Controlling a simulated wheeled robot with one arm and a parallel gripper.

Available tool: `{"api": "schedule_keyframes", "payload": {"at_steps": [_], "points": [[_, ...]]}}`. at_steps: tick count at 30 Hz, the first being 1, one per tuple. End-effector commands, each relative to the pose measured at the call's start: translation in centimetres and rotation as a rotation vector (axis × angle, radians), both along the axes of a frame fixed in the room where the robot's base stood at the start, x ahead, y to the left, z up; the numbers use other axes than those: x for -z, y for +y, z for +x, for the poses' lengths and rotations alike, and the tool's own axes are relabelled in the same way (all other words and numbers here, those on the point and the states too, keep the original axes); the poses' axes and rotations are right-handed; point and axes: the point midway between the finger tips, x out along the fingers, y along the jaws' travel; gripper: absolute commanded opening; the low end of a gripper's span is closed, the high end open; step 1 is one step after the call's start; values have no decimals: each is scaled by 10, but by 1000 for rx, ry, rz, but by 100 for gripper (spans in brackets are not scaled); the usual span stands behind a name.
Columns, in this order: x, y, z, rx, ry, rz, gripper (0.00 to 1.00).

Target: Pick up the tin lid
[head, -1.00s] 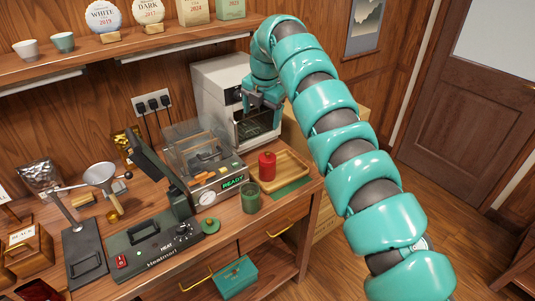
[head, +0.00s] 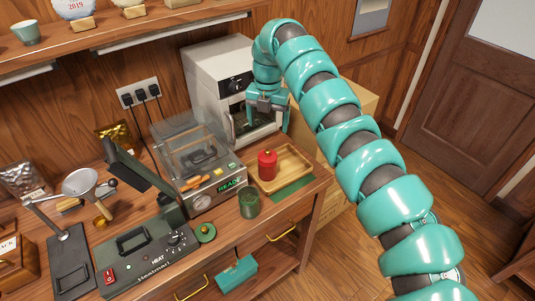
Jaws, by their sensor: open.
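A small round green lid with a light knob, which looks like the tin lid (head: 205,232), lies on the wooden counter beside the right end of the heat press. A dark green open tin (head: 249,203) stands to the right of it. My gripper (head: 268,118) is open and empty, pointing down in front of the white oven. It is well above and behind the lid, and apart from it. Nothing covers the lid.
A red canister (head: 267,164) stands on a wooden tray (head: 296,164). The heat press (head: 140,258) lies left of the lid. A clear-lidded machine marked READY (head: 204,192) stands behind it. The white oven (head: 208,68) is at the back.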

Motion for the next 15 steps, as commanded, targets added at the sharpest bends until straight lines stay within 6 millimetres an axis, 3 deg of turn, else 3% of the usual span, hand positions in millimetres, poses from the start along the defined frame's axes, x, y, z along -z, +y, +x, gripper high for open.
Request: {"api": "schedule_keyframes", "payload": {"at_steps": [9,15], "points": [[50,0,0,1,2,1,82],[64,-1,-1,2,3,-1,82]]}}
